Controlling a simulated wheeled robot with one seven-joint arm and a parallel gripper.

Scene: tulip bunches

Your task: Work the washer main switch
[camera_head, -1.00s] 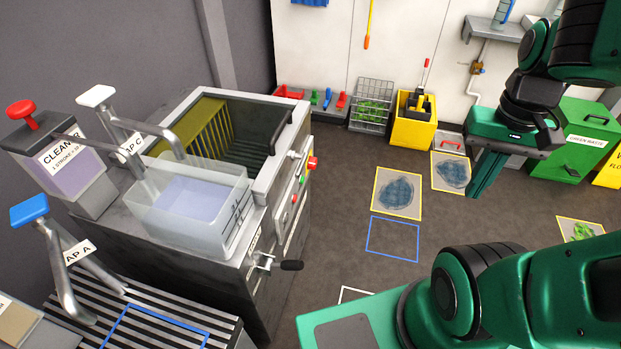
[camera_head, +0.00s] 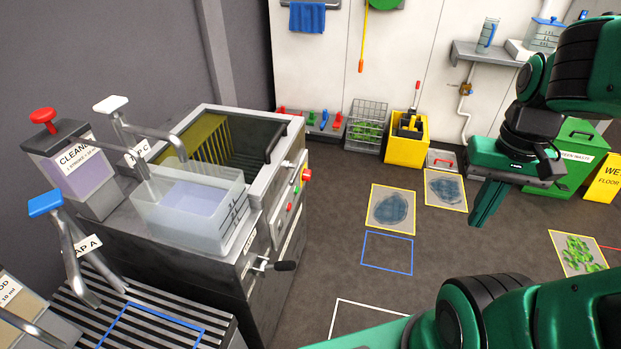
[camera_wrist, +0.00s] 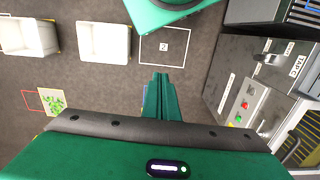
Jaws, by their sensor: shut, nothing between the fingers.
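The washer (camera_head: 185,265) is the steel machine with an open top at left in the head view. Its front panel carries a red knob on a yellow base (camera_head: 306,174), which looks like the main switch, with smaller red and green buttons below it. My gripper (camera_head: 477,222) is shut and empty, pointing down over the floor well to the right of the panel. In the wrist view my gripper's fingers (camera_wrist: 160,76) are together, and the washer's panel (camera_wrist: 226,91) with red and green buttons (camera_wrist: 238,119) is to their right, apart from them. I cannot single out the main switch there.
A clear tub (camera_head: 190,225) stands on the washer's top near the tap levers. Floor between washer and gripper is open, with outlined squares (camera_head: 388,253). A yellow bucket (camera_head: 407,150) stands by the wall.

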